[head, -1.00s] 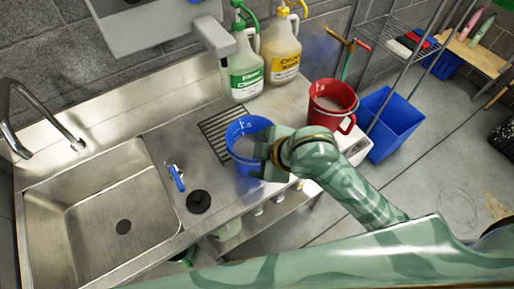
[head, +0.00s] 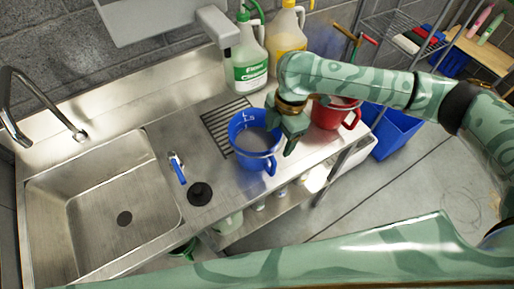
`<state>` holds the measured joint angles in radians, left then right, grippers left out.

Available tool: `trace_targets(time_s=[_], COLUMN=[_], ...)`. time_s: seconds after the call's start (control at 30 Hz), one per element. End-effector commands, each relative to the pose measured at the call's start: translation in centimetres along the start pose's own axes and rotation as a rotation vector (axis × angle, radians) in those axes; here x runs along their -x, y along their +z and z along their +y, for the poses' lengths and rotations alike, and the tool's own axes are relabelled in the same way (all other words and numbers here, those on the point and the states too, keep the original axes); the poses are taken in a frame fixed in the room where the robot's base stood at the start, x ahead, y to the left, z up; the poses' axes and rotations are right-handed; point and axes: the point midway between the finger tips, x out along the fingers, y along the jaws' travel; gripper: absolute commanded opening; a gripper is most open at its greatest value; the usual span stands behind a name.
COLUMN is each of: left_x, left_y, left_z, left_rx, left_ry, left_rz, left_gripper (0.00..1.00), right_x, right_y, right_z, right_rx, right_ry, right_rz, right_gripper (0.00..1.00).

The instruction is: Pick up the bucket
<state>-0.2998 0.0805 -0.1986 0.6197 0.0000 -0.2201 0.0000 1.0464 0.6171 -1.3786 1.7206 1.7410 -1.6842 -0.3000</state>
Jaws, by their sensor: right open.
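A blue bucket (head: 246,150) stands upright on the steel counter beside the drain grate, its handle on the front right side. A red bucket (head: 335,116) stands to its right, partly hidden behind my right arm and gripper. My right gripper (head: 284,134) is open, fingers pointing down, close to the right rim of the blue bucket and between the two buckets. Whether a finger touches the blue rim I cannot tell. Nothing shows held in it. My left gripper is out of view.
A steel sink (head: 105,205) with a faucet (head: 35,105) is at left. A green-labelled jug (head: 248,68) and a yellow jug (head: 285,35) stand behind the buckets. A black plug (head: 200,193) and blue-handled tool (head: 178,168) lie on the counter. A blue bin (head: 395,135) stands right.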

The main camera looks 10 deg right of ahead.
Motion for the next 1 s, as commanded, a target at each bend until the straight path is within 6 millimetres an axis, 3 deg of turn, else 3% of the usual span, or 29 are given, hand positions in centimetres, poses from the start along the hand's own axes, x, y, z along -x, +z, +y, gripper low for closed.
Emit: trace_targets(time_s=[0.03, 0.2, 0.47, 0.7, 0.97, 1.0], left_x=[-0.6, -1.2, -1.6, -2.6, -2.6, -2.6], left_y=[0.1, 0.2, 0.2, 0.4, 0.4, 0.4], left_z=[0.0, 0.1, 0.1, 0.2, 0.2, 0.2], left_rx=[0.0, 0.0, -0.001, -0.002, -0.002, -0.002], left_ry=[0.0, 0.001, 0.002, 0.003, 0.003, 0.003], left_rz=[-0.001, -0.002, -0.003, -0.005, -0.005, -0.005], left_gripper=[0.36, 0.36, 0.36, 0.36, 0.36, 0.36], right_x=[-1.6, -4.6, -6.4, -10.3, -10.7, -10.7], right_y=[-0.1, -0.1, -0.2, -0.4, -0.4, -0.4], right_z=[-0.1, 0.0, -0.1, -0.6, -0.5, -0.5], right_rx=[-0.001, 0.0, 0.001, 0.0, 0.002, 0.002], right_ry=[-0.003, 0.0, 0.0, 0.0, 0.003, 0.003], right_rz=[0.001, 0.001, 0.001, 0.001, 0.0, 0.0], right_gripper=[0.7, 0.7, 0.7, 0.7, 0.7, 0.59])
